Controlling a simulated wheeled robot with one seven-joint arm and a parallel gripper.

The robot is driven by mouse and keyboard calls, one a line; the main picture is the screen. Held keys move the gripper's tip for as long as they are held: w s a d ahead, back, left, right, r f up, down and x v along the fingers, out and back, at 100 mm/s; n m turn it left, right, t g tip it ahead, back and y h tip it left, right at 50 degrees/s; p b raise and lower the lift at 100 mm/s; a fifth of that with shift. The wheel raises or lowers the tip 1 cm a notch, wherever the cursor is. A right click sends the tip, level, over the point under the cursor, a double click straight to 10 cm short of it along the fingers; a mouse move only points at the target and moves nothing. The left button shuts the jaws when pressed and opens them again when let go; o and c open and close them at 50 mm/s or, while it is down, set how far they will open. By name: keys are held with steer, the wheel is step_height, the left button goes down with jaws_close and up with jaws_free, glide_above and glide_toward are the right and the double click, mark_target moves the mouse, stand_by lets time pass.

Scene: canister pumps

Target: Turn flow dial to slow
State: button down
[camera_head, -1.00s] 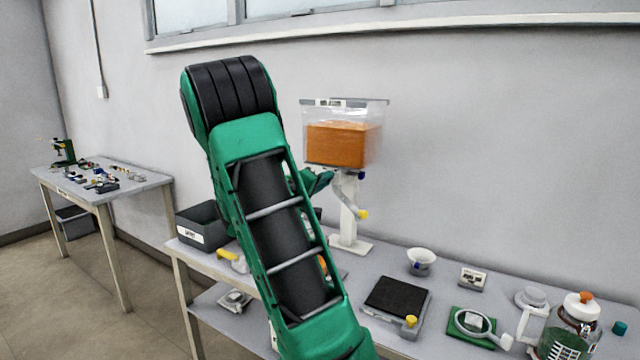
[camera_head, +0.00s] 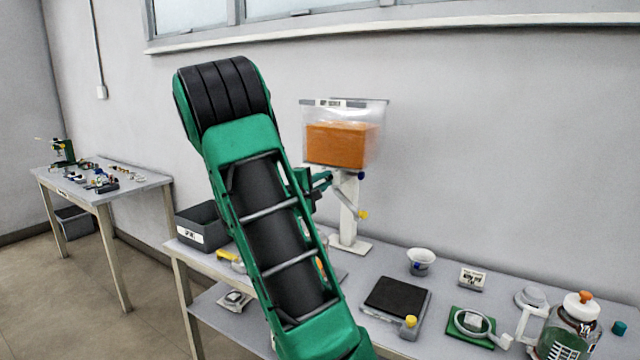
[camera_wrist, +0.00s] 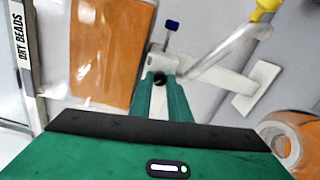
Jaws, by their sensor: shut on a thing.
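A clear hopper of orange beads (camera_head: 341,145) stands on a white post (camera_head: 347,213); in the wrist view its side reads DRY BEADS (camera_wrist: 24,45). A small dark round knob (camera_wrist: 160,78), apparently the flow dial, sits on the pale fitting below the hopper. My gripper (camera_head: 326,178) reaches in from the left under the hopper. In the wrist view my gripper's two green fingers (camera_wrist: 161,88) are shut on the knob, one on each side. A blue-capped stem (camera_wrist: 172,24) rises just beyond it. The dial's markings are not visible.
A grey tube with a yellow tip (camera_head: 363,215) slants down near my gripper.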

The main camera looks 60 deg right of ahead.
steer(key=shift+w+a+f, duration=0.15)
steer(key=shift+w, duration=0.2)
steer(key=c, duration=1.8)
jaws_free()
steer(key=shift+o, duration=0.7)
steer(key=shift+s, duration=0.15)
